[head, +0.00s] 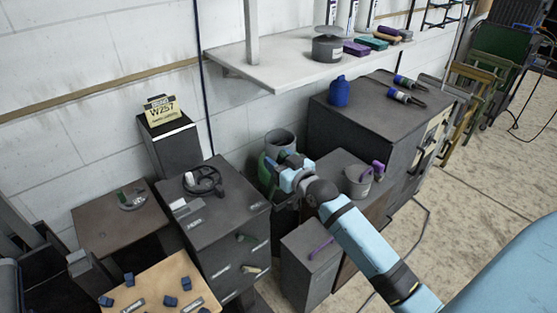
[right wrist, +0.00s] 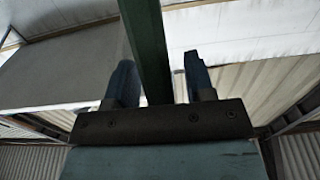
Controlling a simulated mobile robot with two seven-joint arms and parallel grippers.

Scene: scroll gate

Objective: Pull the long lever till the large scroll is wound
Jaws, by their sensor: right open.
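My right gripper (head: 281,163) is at the end of the light blue arm near the middle of the head view, over a dark stand. In the right wrist view its two dark fingers (right wrist: 164,84) are apart. A long dark green bar (right wrist: 146,42), possibly the long lever, runs down the picture between them, nearer the left finger. I cannot tell whether it touches either finger. In the head view a green part (head: 264,172) shows just left of the gripper, partly hidden. I cannot make out the large scroll for certain. My left gripper is not in view.
A dark cabinet with a black handwheel (head: 203,181) stands left of the gripper. A grey bucket (head: 359,181) is close on the right. A white shelf (head: 280,70) juts from the wall behind. A grey box with a purple handle (head: 318,250) stands below.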

